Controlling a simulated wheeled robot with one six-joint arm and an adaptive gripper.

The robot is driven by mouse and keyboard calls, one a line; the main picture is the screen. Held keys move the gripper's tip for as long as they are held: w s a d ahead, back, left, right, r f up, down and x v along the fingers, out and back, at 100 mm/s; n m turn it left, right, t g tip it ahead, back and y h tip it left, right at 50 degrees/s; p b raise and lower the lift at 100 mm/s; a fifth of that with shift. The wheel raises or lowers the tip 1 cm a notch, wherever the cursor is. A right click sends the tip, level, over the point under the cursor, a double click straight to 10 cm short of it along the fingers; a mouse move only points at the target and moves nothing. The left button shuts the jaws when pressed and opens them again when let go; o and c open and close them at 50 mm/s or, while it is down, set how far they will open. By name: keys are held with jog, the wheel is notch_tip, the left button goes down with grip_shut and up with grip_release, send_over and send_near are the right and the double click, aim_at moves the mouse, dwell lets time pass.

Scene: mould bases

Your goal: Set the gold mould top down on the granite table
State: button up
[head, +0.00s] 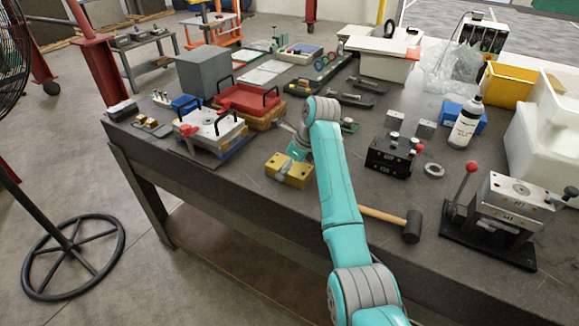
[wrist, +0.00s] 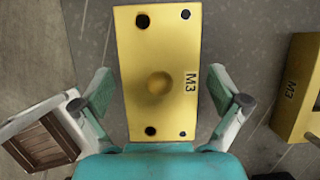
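A gold block (head: 290,170), with holes in its top, sits on the granite table (head: 240,190) near the front edge in the head view. In the wrist view a gold plate (wrist: 158,100) marked M3 fills the middle, with holes near its corners and a round feature at its centre. My gripper (head: 298,150) is close above the block in the head view. In the wrist view its fingers (wrist: 158,95) stand on either side of the plate, with narrow gaps showing.
Right of my arm are a dark mould block (head: 390,158), a mallet (head: 410,225) and a clamp press (head: 500,210). At left is a white mould plate (head: 210,130) and behind it a red tray (head: 248,98).

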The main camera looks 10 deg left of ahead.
jog(key=v, duration=1.1)
jog(key=shift+w, duration=0.1)
jog(key=shift+d+r, duration=0.2)
jog(key=shift+r, duration=0.4)
